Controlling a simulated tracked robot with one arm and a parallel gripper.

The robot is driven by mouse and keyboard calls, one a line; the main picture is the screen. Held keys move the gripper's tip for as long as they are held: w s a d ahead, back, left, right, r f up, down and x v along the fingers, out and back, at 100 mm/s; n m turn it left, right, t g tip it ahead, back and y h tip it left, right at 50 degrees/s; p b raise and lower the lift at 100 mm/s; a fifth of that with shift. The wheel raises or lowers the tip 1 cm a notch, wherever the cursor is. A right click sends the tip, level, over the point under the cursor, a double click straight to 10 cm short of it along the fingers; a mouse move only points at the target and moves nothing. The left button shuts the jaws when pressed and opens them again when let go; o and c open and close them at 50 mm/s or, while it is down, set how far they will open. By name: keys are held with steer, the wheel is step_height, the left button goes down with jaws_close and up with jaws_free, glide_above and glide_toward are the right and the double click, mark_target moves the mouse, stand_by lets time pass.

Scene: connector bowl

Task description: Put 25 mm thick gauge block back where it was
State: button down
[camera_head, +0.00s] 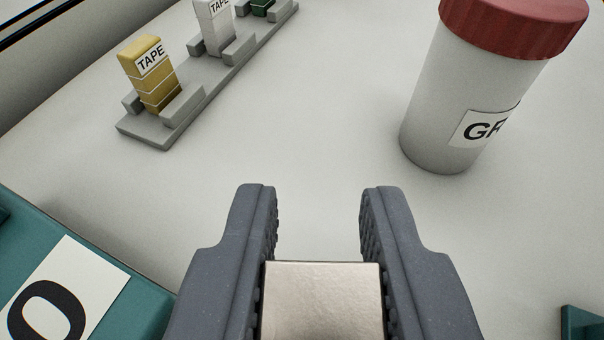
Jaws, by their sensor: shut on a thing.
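My gripper (318,215) is at the bottom centre of the camera_head view. Its two dark grey ribbed fingers are shut on a smooth, silvery-beige metal block (322,302), which I take for the 25 mm gauge block. The block sits between the fingers, lower than their tips in the picture, and runs out of the bottom edge. Its lower part is hidden. No marking shows on it. I cannot tell how high it is above the pale surface (310,130). The place it came from cannot be made out.
A grey rack (145,132) with yellow (150,75) and white tape blocks stands at the upper left. A white jar (455,105) with a red lid stands at the right. A teal object with a black-marked label (68,300) is at lower left. The middle surface is clear.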

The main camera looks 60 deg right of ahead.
mark_target(311, 275)
steer(key=shift+w+d, duration=0.25)
steer(key=shift+d, duration=0.1)
steer(key=shift+w+d+f, duration=0.15)
steer(key=shift+f, duration=0.05)
step_height(311, 275, down, 3)
steer(key=shift+f+b, duration=0.2)
steer(key=shift+b, duration=0.95)
steer(key=shift+r, duration=0.1)
steer(key=c, duration=1.2)
jaws_free()
steer(key=shift+c, duration=0.2)
